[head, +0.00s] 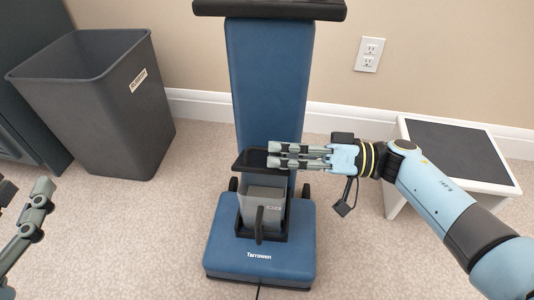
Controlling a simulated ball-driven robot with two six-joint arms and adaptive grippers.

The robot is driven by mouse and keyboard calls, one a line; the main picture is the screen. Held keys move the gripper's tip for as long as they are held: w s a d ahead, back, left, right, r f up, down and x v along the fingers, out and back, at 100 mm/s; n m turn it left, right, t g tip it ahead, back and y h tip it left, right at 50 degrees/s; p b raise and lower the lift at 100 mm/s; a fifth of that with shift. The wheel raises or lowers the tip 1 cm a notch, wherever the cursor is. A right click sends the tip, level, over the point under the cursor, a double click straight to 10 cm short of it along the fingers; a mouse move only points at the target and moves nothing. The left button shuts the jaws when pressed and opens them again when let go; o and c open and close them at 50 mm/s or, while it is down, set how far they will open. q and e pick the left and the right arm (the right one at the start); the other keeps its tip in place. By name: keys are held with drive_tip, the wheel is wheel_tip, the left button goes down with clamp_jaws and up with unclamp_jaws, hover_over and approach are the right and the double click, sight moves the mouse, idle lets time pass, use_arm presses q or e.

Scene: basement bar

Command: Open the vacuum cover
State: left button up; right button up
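A blue upright vacuum (268,85) stands in the middle of the head view, with a blue base (236,258) on the carpet. A grey bin with a dark handle (247,205) sits low on its front. A black cover (247,159) juts out above that bin and looks raised at an angle. My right gripper (274,155) reaches in from the right, its fingers at the cover's right part and overlapping it; whether they touch it is unclear. Its fingers lie close together, with a narrow gap. My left gripper (22,222) is partly in view at the left edge, away from the vacuum.
A dark grey waste bin (105,115) stands at the left beside a dark cabinet (30,120). A white step stool with a dark top (455,150) is at the right, behind my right arm. A wall outlet (369,54) is behind. Carpet at the front left is clear.

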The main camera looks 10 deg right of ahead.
drive_tip(key=shift+b+x, duration=0.4)
drive_tip(key=shift+x, duration=0.85)
use_arm(q)
wheel_tip(320, 180, up, 7)
drive_tip(key=w+m+t+h, duration=0.1)
drive_tip(key=t, duration=0.2)
drive_tip(key=shift+w+d+r+t+h, duration=0.2)
drive_tip(key=shift+w+d+t+h, duration=0.1)
drive_tip(key=shift+w+d, duration=0.1)
use_arm(e)
drive_tip(key=shift+a, duration=0.2)
